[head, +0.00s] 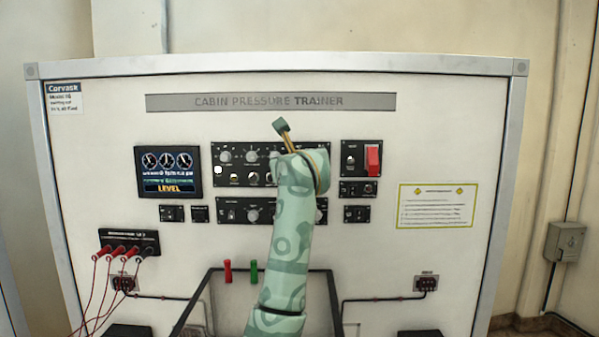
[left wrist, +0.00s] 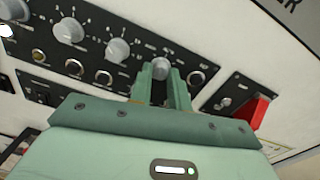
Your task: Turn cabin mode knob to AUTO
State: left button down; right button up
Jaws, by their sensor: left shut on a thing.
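The upper black panel (head: 235,178) carries a row of grey knobs and lies partly behind my left arm in the head view. In the left wrist view the fingers of my left gripper (left wrist: 162,88) are shut on the grey knob (left wrist: 160,67) at the right end of that panel's knob row. The fingers are on both sides of it. The labels around this knob are too small and blurred to read, so I cannot tell its setting. In the head view my arm hides this knob and the fingertips. My right gripper is not in view.
A red switch guard (head: 373,160) stands out from the panel right of my arm; it also shows in the left wrist view (left wrist: 259,112). A display (head: 168,172) reading LEVEL is at the left. A lower knob panel (head: 236,210) sits below. Red leads (head: 97,285) hang at lower left.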

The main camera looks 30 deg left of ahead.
pick_arm(q)
jog(key=shift+n+b, duration=2.25)
jog(key=shift+n, duration=0.35)
jog(key=shift+r, duration=0.1)
jog(key=c, duration=1.3)
grip_release()
jog(key=shift+s, duration=0.1)
